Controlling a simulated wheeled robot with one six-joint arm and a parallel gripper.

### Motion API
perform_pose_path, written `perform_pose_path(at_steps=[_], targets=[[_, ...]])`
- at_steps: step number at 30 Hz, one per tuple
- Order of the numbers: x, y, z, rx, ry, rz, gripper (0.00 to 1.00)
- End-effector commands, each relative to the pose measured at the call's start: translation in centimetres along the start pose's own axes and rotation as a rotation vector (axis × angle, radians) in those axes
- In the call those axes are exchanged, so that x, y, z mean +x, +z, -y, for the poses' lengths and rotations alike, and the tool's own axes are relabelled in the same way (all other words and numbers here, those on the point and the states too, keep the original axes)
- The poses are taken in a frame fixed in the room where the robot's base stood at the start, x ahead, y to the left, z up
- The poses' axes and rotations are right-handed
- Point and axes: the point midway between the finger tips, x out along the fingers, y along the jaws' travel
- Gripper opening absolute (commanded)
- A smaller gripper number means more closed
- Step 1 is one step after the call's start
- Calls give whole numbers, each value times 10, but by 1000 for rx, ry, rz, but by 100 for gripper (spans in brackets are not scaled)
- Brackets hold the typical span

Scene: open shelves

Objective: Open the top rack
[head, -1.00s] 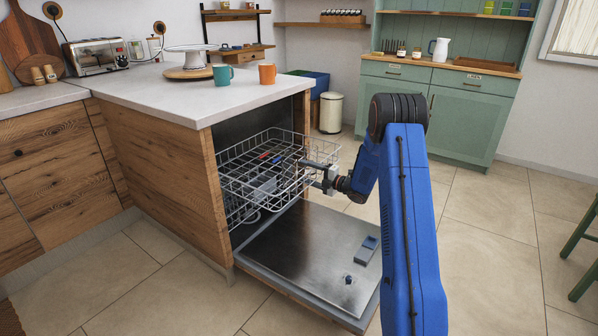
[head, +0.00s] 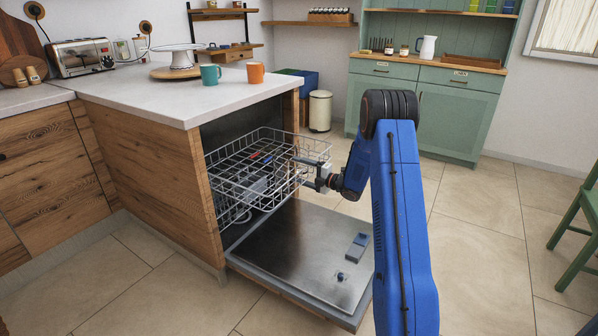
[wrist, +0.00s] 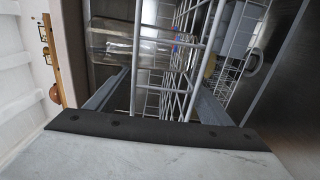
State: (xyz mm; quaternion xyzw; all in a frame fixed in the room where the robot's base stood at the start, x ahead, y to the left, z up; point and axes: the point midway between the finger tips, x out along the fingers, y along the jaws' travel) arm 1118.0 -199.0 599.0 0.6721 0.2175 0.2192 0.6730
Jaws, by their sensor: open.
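The top rack (head: 222,184) is a white wire basket standing partly out of the open dishwasher (head: 228,132), above its lowered door (head: 300,250). My gripper (head: 306,173) is at the rack's right front side, with its fingers apart. In the wrist view, my gripper's dark fingers (wrist: 160,98) lie on either side of white rack wires (wrist: 190,60). Whether they touch the wires I cannot tell. A clear glass (wrist: 125,42) and other dishes show behind the wires there.
The lowered door fills the floor space below the rack. A counter (head: 150,93) with a teal mug (head: 210,75) and an orange mug (head: 256,73) is above the dishwasher. Open floor lies to the right, with a green chair (head: 580,235) at the far right.

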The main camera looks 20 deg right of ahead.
Motion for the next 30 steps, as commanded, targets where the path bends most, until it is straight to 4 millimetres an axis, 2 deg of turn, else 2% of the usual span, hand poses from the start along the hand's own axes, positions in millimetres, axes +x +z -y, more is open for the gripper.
perform_pose_path(at_steps=[5, 21, 25, 30], targets=[[-23, 1, 0, 1, 0, 3, 74], [-130, 2, -1, -1, 2, 5, 74], [-150, 2, -1, 0, 1, 4, 74], [-166, 2, -1, -1, 3, 3, 74]])
